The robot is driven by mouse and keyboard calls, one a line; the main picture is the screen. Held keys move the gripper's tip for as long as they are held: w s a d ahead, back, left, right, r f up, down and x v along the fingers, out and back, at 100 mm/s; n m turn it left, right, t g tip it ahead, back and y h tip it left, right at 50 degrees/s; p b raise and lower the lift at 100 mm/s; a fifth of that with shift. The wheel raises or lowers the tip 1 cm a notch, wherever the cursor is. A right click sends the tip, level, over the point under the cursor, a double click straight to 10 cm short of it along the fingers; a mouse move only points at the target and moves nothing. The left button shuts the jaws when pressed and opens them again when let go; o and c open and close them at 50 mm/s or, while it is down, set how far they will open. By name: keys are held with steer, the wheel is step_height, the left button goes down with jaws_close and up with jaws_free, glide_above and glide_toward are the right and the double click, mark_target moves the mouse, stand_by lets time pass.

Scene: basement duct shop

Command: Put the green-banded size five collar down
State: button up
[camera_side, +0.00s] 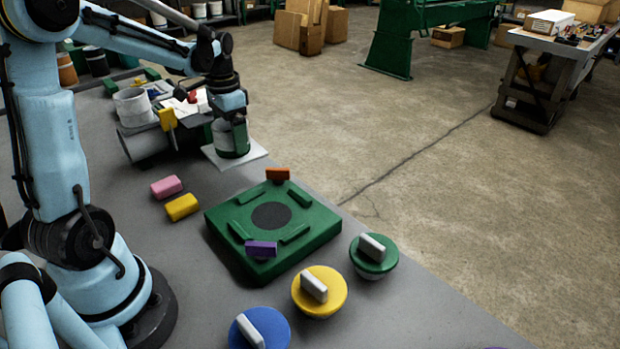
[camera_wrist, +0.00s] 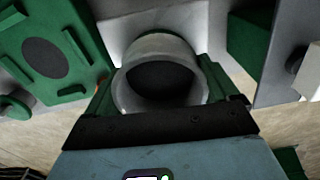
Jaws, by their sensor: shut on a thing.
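The pale grey collar (camera_side: 222,139) is upright in my gripper (camera_side: 232,128), with green showing near its lower edge. In the wrist view the collar (camera_wrist: 126,92) is a round, open-topped ring with a dark inside, held between two green fingers, and my gripper (camera_wrist: 165,85) is shut on it. The collar is on or just above a white square plate (camera_side: 256,151) near the table's far edge; I cannot tell whether it touches. The plate (camera_wrist: 195,22) also shows behind the collar in the wrist view. The size marking is not visible.
Green (camera_side: 365,262), yellow (camera_side: 332,292) and blue (camera_side: 275,325) lids lie in front. Pink (camera_side: 166,187) and yellow (camera_side: 182,207) blocks lie left.

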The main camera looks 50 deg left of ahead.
steer(key=shift+r, duration=0.95)
steer(key=s+d+r+n, duration=0.25)
steer(key=d+n, duration=0.35)
steer(key=d, duration=0.4)
steer(key=s+d+r+n, duration=0.1)
steer(key=s+d+n, duration=0.3)
steer(key=d+n, duration=0.45)
steer(key=s+d+r+n, duration=0.25)
steer(key=d+n, duration=0.25)
steer(key=d, duration=0.6)
steer(key=shift+m, duration=0.25)
steer(key=w+a+f, duration=0.1)
steer(key=a+f, duration=0.1)
steer(key=a, duration=0.1)
steer(key=w+a+f, duration=0.2)
steer(key=a, duration=0.1)
steer(key=w+a+f, duration=0.2)
steer(key=a+f, duration=0.1)
steer(key=a, duration=0.1)
steer(key=shift+w+a+f, duration=0.1)
steer(key=shift+w, duration=0.05)
steer(key=shift+f, duration=2.05)
steer(key=shift+f, duration=0.1)
steer(key=o, duration=1)
steer(key=shift+o, duration=0.2)
